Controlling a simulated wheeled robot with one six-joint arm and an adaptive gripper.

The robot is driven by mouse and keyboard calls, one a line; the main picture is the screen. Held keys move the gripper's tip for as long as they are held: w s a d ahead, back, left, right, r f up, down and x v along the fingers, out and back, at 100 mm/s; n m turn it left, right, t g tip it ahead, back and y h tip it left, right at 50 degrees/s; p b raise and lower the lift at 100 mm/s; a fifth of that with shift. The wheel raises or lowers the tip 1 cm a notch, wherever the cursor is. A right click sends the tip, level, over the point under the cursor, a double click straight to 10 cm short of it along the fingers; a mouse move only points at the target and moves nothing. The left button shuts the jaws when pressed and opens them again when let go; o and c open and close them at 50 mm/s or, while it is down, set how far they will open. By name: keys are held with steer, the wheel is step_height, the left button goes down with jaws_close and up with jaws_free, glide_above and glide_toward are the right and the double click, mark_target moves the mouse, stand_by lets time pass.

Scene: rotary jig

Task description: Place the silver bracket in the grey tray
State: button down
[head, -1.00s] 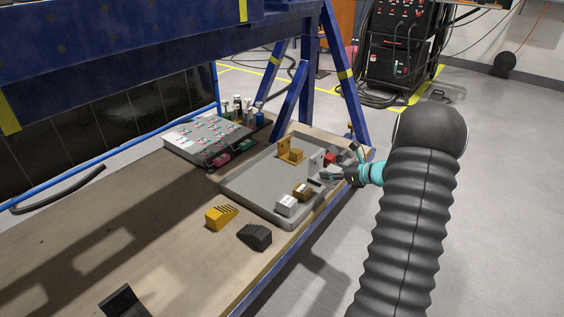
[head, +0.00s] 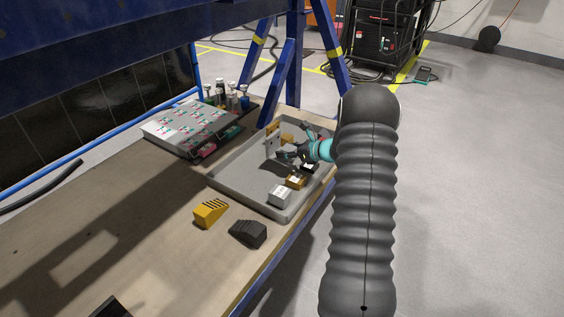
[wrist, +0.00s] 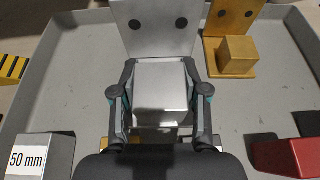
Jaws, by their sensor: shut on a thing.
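The silver bracket (wrist: 155,28) is an upright plate with two dark holes and a block in front. My gripper (wrist: 160,92) is shut on that block, with a finger on each side. In the head view the bracket (head: 272,139) is over the grey tray (head: 232,192), and my gripper (head: 287,153) is just right of it. The tray floor also shows around it in the wrist view (wrist: 65,85). Whether the bracket's underside touches the floor is hidden by the block and my gripper.
A gold bracket (wrist: 238,55) stands to the right of the silver one. The tray also holds a "50 mm" block (wrist: 40,155), a brown-gold block (head: 296,180) and a red block (wrist: 288,157). Yellow (head: 210,212) and black (head: 248,233) pieces lie on the bench outside. Free floor shows at the tray's left.

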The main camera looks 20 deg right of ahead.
mark_target(282, 167)
steer(key=shift+x, duration=0.95)
steer(key=shift+d+f+b, duration=0.1)
steer(key=shift+f+b, duration=0.25)
steer(key=shift+f, duration=1.7)
steer(key=shift+f, duration=0.1)
steer(key=c, duration=0.6)
jaws_free()
steer(key=shift+s+f, duration=0.1)
